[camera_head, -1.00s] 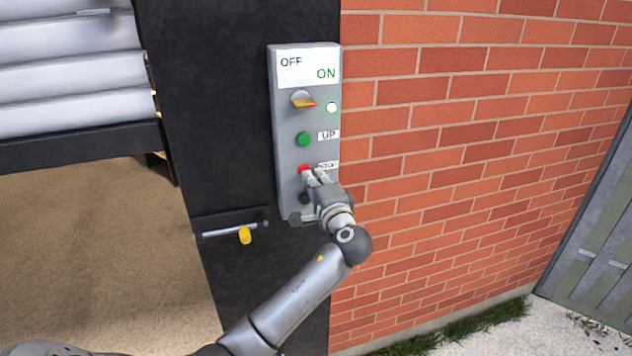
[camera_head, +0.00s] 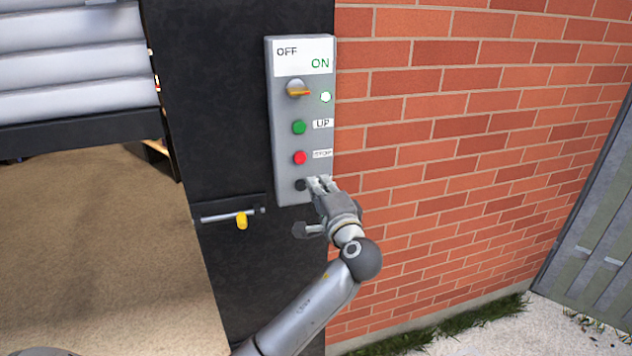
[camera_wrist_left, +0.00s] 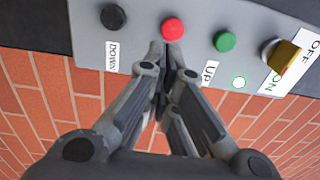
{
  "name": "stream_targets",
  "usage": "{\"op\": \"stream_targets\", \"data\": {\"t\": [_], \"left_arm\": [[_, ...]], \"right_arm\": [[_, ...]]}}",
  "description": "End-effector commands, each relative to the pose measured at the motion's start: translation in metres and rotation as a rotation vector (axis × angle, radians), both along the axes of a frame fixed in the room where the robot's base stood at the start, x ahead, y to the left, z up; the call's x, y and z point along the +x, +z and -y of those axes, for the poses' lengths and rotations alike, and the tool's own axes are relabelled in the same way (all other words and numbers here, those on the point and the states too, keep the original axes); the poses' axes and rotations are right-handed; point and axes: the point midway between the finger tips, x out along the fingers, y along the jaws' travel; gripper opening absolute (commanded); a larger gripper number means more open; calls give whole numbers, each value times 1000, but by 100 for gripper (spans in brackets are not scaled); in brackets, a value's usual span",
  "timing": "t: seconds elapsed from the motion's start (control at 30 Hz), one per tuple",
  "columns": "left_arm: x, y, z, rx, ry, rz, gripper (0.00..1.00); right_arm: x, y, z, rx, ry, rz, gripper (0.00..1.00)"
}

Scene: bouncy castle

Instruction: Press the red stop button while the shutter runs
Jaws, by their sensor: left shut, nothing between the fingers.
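The red stop button (camera_head: 299,158) is on the grey control box (camera_head: 286,187), below the green UP button (camera_head: 299,127) and above a dark button (camera_head: 300,185). In the left wrist view the red button (camera_wrist_left: 173,29) shows just beyond the fingertips. My left gripper (camera_head: 318,184) is shut and empty, in front of the box's lower right part. Its fingertips appear apart from the red button. The shutter (camera_head: 70,75) is partly raised, its bottom bar above an opening. My right gripper is not in view.
A yellow-orange selector knob (camera_head: 298,90) and a lit white lamp (camera_head: 326,97) are higher on the box. A brick wall (camera_head: 450,130) stands to the right.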

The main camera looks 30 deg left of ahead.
Motion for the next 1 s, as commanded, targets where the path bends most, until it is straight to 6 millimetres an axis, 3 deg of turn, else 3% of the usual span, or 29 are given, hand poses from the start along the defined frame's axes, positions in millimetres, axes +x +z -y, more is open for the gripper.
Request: {"op": "stream_targets", "data": {"t": [0.2, 0.43, 0.9, 1.0], "left_arm": [[-22, -3, 29, -1, -4, 1, 0], [-31, -2, 39, 1, -1, -1, 0], [-31, -1, 39, 1, -2, -1, 0], [-28, -9, 40, -3, -11, -13, 0]], "right_arm": [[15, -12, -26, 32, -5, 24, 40], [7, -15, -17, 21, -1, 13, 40], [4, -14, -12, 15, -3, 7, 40], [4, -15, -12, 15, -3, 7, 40]]}}
